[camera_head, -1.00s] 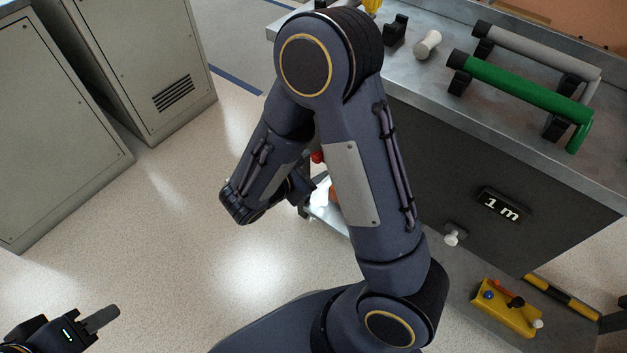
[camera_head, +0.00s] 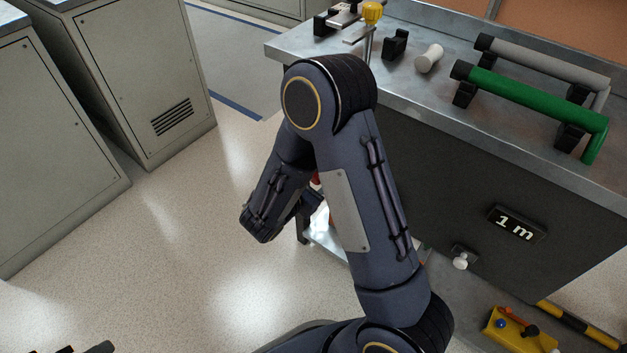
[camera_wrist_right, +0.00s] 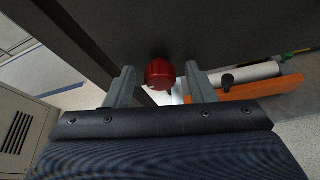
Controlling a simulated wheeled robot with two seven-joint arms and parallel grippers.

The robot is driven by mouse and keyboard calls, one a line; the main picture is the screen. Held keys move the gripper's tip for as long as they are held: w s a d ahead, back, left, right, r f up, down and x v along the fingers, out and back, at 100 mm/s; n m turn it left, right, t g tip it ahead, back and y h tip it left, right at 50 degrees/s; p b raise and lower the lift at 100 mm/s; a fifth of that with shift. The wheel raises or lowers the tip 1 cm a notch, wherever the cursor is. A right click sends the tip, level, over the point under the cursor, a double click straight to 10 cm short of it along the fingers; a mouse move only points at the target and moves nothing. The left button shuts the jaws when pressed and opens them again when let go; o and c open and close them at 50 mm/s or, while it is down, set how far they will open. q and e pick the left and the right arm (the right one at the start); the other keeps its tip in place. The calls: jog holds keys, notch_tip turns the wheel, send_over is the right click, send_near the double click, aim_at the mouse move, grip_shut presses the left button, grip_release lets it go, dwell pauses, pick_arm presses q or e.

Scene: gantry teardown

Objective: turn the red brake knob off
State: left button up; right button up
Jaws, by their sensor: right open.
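The red brake knob (camera_wrist_right: 160,74) is in the right wrist view, on the dark side panel of the bench. My right gripper (camera_wrist_right: 160,82) is open, with one grey finger to each side of the knob. Gaps show between the knob and both fingers, and I cannot tell how deep it sits between them. In the head view only a sliver of red (camera_head: 316,180) shows behind my right arm, which hides most of the right gripper. A small dark part of my left gripper (camera_head: 92,349) shows at the bottom left edge; its jaws are cut off.
The bench top (camera_head: 405,75) carries a green handle bar (camera_head: 535,95), a grey bar (camera_head: 545,60) and a white knob (camera_head: 429,58). A yellow control box (camera_head: 515,332) is low at right. Grey cabinets (camera_head: 140,80) stand at left. Open floor (camera_head: 150,260) lies between.

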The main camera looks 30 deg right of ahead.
jog(key=shift+c, duration=0.3)
jog(key=c, duration=0.9)
jog(key=shift+r+n+g+h+p, duration=0.3)
jog(key=shift+n+g+p, duration=0.15)
jog(key=shift+p, duration=0.75)
jog(key=shift+w+a+f+n+g+h+p, duration=0.15)
jog(key=shift+n+g+h+p, duration=0.7)
jog(key=shift+n+p, duration=0.85)
jog(key=shift+w+f+n+g+h+p, duration=0.2)
jog(key=shift+n+g+h+p, duration=0.65)
jog(key=shift+n, duration=1.35)
jog(key=shift+w+a+f+n+g+h+p, duration=0.1)
jog(key=shift+f+n+g+h+p, duration=0.3)
jog(key=shift+n+g+p, duration=1.05)
jog(key=shift+s+r+n+t+p, duration=0.1)
jog(key=shift+n+t+p, duration=0.25)
jog(key=shift+n, duration=0.35)
jog(key=o, duration=1)
jog(key=shift+c, duration=0.2)
